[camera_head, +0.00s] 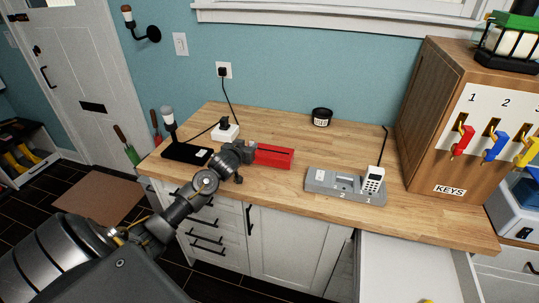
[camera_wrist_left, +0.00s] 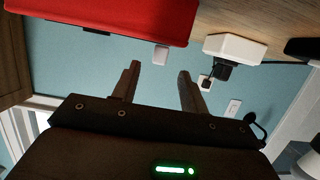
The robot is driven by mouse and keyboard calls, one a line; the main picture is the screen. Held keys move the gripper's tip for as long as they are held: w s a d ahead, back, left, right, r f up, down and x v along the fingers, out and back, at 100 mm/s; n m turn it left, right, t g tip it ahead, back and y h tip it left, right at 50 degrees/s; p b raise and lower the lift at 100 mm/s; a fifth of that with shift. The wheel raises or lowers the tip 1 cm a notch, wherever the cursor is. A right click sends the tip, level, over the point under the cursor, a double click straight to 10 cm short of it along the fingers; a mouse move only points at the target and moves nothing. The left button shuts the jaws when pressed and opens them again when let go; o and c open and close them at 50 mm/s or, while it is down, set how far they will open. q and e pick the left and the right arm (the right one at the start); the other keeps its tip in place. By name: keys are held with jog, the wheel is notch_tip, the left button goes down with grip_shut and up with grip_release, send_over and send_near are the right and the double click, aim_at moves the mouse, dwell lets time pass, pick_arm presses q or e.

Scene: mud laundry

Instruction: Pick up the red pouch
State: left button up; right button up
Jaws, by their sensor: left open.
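The red pouch (camera_head: 274,155) lies on the wooden counter, near its middle-left. It also shows in the left wrist view, large at the top left (camera_wrist_left: 120,15). My left gripper (camera_head: 245,151) is at the pouch's left end in the head view and overlaps that end. In the left wrist view its two fingers (camera_wrist_left: 159,72) are apart with nothing between them, and the pouch appears beyond them. I cannot tell whether the gripper touches the pouch. My right gripper is not in view.
A white plug block (camera_head: 225,132) and a black tray (camera_head: 186,153) stand left of the gripper. A black jar (camera_head: 321,117) stands behind. A wooden key cabinet (camera_head: 430,130) bounds the right side.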

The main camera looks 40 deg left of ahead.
aim_at(251, 143)
pick_arm(q)
jog(key=shift+w+a+f, duration=0.2)
jog(key=shift+w+f, duration=0.05)
jog(key=shift+w, duration=0.6)
jog(key=shift+w+a+p, duration=0.1)
jog(key=shift+w+p, duration=0.1)
jog(key=shift+p, duration=0.1)
jog(key=shift+p+x, duration=0.55)
jog(key=shift+x, duration=1.75)
jog(key=shift+f, duration=0.2)
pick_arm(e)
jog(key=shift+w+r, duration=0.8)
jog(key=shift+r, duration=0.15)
pick_arm(q)
grip_shut()
